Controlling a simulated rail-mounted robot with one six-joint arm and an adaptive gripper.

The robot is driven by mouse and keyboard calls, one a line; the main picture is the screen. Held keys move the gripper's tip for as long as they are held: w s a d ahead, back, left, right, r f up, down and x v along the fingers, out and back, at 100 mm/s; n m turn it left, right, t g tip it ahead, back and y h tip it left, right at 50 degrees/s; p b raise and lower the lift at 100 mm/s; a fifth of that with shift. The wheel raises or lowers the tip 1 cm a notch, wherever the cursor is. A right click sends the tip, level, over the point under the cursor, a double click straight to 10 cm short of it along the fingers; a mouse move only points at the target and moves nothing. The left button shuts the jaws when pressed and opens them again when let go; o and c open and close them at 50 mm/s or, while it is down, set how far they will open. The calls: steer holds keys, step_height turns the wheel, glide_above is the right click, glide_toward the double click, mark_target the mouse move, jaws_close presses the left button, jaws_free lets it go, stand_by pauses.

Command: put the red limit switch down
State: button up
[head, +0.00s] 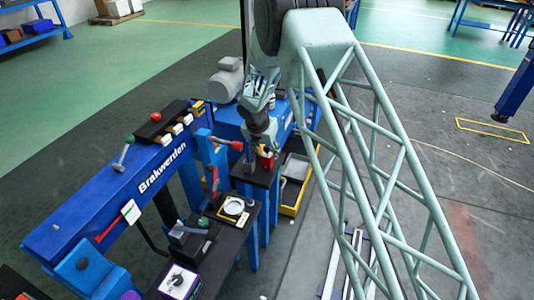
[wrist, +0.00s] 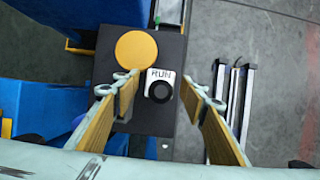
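My gripper (head: 266,148) is above a black stand at the middle of the head view, pointing down. In the wrist view its two yellow-padded fingers (wrist: 161,95) are spread, with visible gaps on both sides of a small block marked RUN (wrist: 155,75) with a black round top. A small red part (head: 266,163), perhaps the red limit switch, shows just below the gripper in the head view, partly hidden. No red body can be made out between the fingers in the wrist view. A yellow disc (wrist: 136,49) lies beside the RUN block on the black stand top (wrist: 168,52).
A blue beam lettered Brakwerden (head: 75,217) runs along the left. A nearer black stand carries a round dial (head: 233,207). A yellow-rimmed tray (head: 295,184) is right of the gripper. A pale green lattice boom (head: 375,150) crosses the right. Metal rails (wrist: 235,110) lie on the floor.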

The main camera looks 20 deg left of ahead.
steer(key=p+v, duration=0.2)
steer(key=v, duration=1)
steer(key=shift+p, duration=0.4)
steer(key=shift+r, duration=0.1)
stand_by(0.4)
